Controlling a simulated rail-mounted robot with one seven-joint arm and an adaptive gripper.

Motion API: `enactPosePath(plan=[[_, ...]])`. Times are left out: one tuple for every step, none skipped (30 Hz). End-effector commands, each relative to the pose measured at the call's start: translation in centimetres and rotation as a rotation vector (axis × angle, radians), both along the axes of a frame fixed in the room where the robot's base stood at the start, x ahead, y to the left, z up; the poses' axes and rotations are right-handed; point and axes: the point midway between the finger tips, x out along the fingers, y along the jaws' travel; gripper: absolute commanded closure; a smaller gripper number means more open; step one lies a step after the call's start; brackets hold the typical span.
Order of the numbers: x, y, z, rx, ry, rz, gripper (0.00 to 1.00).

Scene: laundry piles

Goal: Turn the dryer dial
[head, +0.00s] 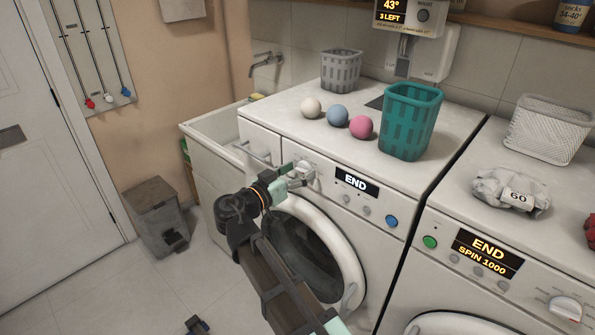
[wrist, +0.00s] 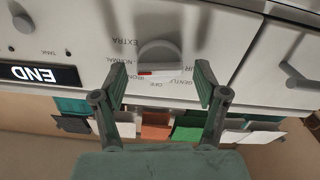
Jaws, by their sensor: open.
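The dryer dial (wrist: 160,55) is a grey-white knob on the left machine's panel. It appears upside down in the wrist view, with EXTRA, NORMAL, GENTLE and other labels around it. Its red mark points toward the picture's lower left, near the label that seems to read IRON. The dial (head: 305,168) also shows in the head view, partly behind the gripper. My gripper (wrist: 160,82) is open, one finger to each side of the dial's lower part. I cannot tell whether either finger touches it. The dryer's display (head: 356,182) reads END. My gripper (head: 297,177) also shows at the panel in the head view.
A drawer handle (head: 252,153) juts out left of the dial. A teal basket (head: 410,122), a grey basket (head: 342,71) and three balls (head: 337,115) stand on the dryer. A second machine (head: 487,254) stands at the right. Floor at the left is mostly free.

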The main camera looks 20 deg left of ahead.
Motion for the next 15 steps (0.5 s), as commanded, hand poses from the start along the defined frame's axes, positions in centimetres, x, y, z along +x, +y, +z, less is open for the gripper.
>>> enactPosePath(plan=[[0.0,0.0,-0.02,0.0,0.0,0.0,0.28],[-0.01,0.0,-0.02,0.0,0.0,0.0,0.28],[-0.01,0.0,-0.02,0.0,0.0,0.0,0.28],[-0.01,0.0,-0.02,0.0,0.0,0.0,0.28],[-0.02,0.01,-0.02,0.0,0.0,0.0,0.38],[-0.02,0.01,-0.02,0.0,0.0,0.0,0.52],[-0.02,0.01,-0.02,0.0,0.0,0.0,0.63],[-0.02,0.01,-0.02,0.0,0.0,0.0,0.74],[-0.02,0.01,-0.02,0.0,0.0,0.0,0.88],[-0.02,0.01,-0.01,0.0,0.0,0.0,0.88],[-0.02,0.01,-0.01,0.0,0.0,0.0,0.88],[-0.02,0.01,-0.01,0.0,0.0,0.0,0.88],[-0.02,0.01,-0.01,0.0,0.0,0.0,0.88],[-0.02,0.01,-0.01,-0.001,0.0,0.0,0.88],[-0.02,0.01,-0.02,-0.002,0.001,0.0,0.88]])
